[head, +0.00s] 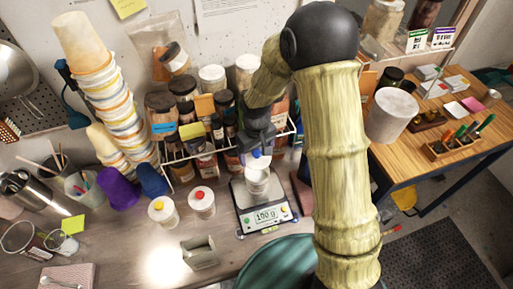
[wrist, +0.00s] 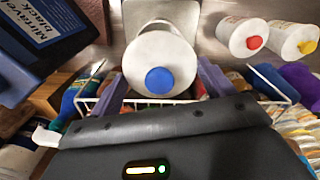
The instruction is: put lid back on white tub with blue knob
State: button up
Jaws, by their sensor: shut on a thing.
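The white tub (head: 257,182) stands upright on a scale (head: 264,212). It also shows behind the lid in the wrist view (wrist: 172,12). A white lid (wrist: 150,52) with a blue knob (wrist: 158,80) is at the tub's mouth; the knob also shows in the head view (head: 257,154). My gripper (head: 257,148) is over the tub, shut on the lid, with a finger at either side of it in the wrist view. I cannot tell whether the lid is seated on the rim or just above it.
Two similar tubs, with a red knob (head: 200,197) and a yellow knob (head: 159,207), stand left of the scale. A wire rack of jars (head: 190,150) is close behind. A small metal container (head: 199,253) and a green round thing (head: 270,268) are in front.

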aim_at(257, 164)
jog(key=shift+f+b, duration=2.4)
jog(key=shift+f, duration=0.85)
jog(key=shift+f, duration=0.15)
jog(key=o, duration=0.9)
jog(key=shift+r+p, duration=2.55)
jog(key=shift+r, duration=1)
grip_shut()
